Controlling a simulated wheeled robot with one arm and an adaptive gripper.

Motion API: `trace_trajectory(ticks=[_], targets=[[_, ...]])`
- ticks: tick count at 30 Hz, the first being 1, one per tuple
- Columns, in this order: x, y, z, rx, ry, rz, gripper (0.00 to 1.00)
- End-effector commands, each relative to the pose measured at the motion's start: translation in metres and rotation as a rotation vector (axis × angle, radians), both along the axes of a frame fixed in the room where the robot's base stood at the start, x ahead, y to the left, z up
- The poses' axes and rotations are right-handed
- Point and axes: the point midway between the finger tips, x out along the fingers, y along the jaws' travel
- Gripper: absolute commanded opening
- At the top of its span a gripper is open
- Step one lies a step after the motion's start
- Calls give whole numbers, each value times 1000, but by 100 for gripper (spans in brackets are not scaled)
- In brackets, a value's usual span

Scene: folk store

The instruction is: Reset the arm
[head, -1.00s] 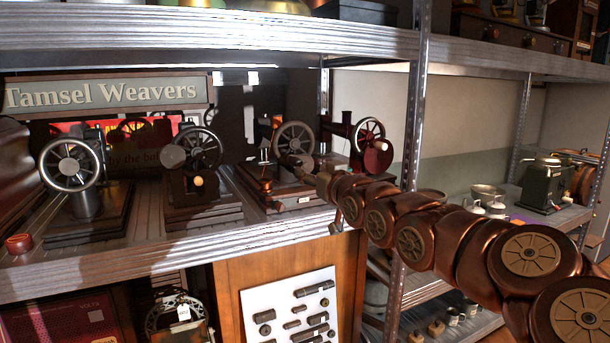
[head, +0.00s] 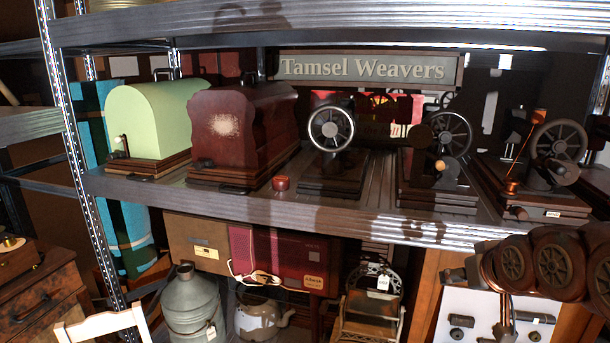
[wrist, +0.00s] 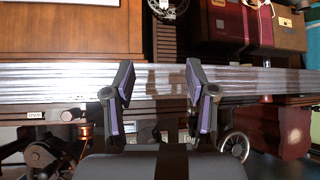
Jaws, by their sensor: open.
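My gripper (wrist: 159,84) is open and empty in the wrist view, its two dark fingers apart with a gap between them. The wrist view is upside down, and the metal front edge of the shelf (wrist: 240,82) shows behind the fingers. In the head view, my copper-coloured arm comes in from the right, in front of the lower right of the shelving.
The shelf (head: 330,212) holds a green domed case (head: 150,120), a dark red case (head: 240,135) and several small wheeled machines. Below stand a metal can (head: 190,305) and a teapot (head: 260,318). A wooden cabinet (head: 45,300) is at the lower left.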

Motion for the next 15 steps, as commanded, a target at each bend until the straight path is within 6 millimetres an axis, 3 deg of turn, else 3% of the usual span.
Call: trace_trajectory(ticks=[1,6,15], targets=[[-13,17,-12,-2,66,19,56],[-69,60,-55,2,307,52,56],[-195,110,-105,5,724,64,56]])
